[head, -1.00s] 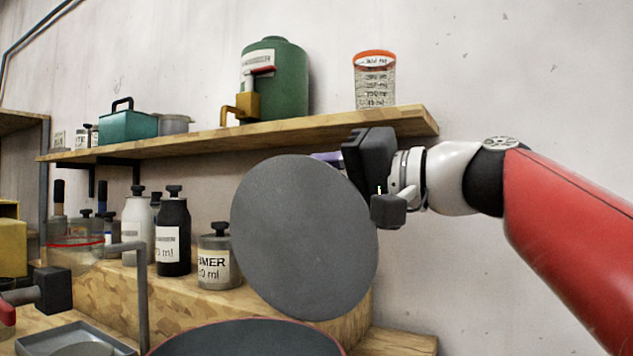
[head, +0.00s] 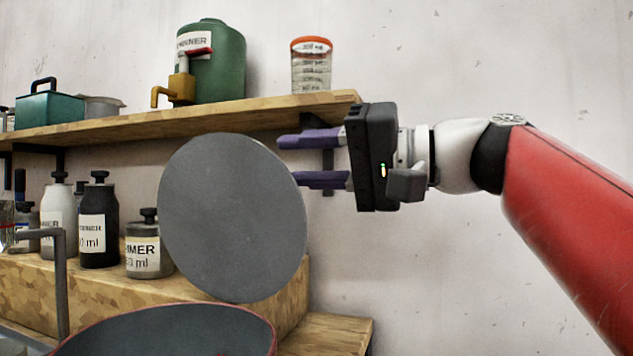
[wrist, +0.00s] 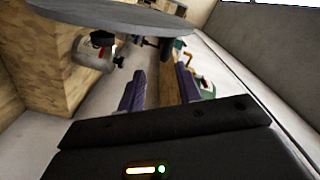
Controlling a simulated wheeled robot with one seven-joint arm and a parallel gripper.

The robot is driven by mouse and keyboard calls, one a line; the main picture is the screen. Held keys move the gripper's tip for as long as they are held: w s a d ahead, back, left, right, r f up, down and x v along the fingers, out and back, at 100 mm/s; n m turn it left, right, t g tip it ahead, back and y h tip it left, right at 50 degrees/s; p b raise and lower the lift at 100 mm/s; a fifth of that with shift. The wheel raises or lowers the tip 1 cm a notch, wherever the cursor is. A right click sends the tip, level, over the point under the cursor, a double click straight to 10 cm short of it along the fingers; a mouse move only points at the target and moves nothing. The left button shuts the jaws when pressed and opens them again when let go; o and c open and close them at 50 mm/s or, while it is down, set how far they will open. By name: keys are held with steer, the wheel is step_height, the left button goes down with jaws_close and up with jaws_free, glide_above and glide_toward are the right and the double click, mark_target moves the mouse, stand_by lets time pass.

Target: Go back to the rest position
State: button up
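My gripper (head: 285,161) is at the middle right of the head view, with its two purple fingers pointing left. The fingers are spread apart with nothing between them. It is just right of a large grey round disc (head: 232,220) and below the right end of the wooden shelf (head: 250,112). In the wrist view my gripper (wrist: 159,80) also shows both fingers apart and empty, with the disc's edge (wrist: 150,14) crossing above them.
A green thinner tank (head: 220,60) and an orange-rimmed measuring cup (head: 311,68) stand on the shelf. Several bottles, including a black one (head: 98,220), stand below on a wooden step (head: 100,290). A round open container (head: 170,335) is in front. Bare wall lies to the right.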

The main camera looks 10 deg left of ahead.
steer(key=s+d+f+m+t+h, duration=0.15)
steer(key=d+f+h, duration=0.3)
steer(key=f, duration=0.65)
steer(key=w+d+f+m+t+h, duration=0.1)
steer(key=d+f+m+t+h, duration=0.2)
steer(key=d+f, duration=0.5)
steer(key=s+d+f+m+t+h, duration=0.15)
steer(key=d+f+h, duration=0.3)
steer(key=f, duration=0.85)
steer(key=s+d+f+g+h, duration=0.1)
steer(key=s+d+f+h, duration=0.2)
steer(key=d+f, duration=0.2)
steer(key=s+d+f+g+h, duration=0.1)
steer(key=s+d+f+h, duration=0.2)
steer(key=f, duration=0.8)
steer(key=shift+s+d, duration=0.8)
steer(key=shift+d, duration=0.4)
steer(key=shift+a, duration=0.15)
